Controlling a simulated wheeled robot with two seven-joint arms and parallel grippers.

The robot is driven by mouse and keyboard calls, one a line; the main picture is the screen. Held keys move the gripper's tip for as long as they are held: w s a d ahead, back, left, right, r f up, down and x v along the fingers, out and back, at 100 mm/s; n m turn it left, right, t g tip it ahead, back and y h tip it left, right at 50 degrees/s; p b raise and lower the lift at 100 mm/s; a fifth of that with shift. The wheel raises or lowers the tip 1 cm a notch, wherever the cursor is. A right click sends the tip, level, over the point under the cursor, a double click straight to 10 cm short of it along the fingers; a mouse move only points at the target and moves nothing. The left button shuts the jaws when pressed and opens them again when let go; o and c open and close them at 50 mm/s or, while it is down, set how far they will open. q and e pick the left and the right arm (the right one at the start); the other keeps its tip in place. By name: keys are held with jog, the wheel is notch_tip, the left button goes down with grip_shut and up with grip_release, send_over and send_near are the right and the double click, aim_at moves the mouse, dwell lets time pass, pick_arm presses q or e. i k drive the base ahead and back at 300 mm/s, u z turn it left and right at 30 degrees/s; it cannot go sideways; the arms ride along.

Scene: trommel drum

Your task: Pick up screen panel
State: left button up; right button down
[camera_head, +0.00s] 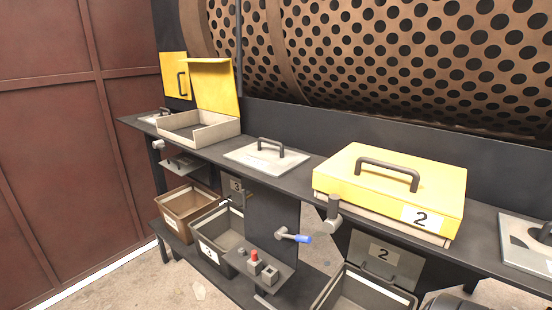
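A flat light-grey panel (243,154) with a dark bar handle (268,146) lies on the dark shelf between the two yellow-lidded boxes. A similar plate with a handle (525,259) is cut off at the right edge. Another small handled plate (150,118) lies at the shelf's left end. I cannot tell which of these is the screen panel. Neither of my grippers shows in the head view.
The shut yellow box marked 2 (336,180) stands right of the middle panel. A box (203,138) with its yellow lid raised stands left. Bins (174,205), a red button (255,254) and a blue-tipped lever (303,238) are below. The perforated drum (400,60) is behind.

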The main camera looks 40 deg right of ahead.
aim_at(271, 160)
jog(key=z, duration=2.15)
jog(key=i, duration=0.45)
jog(key=u, duration=0.05)
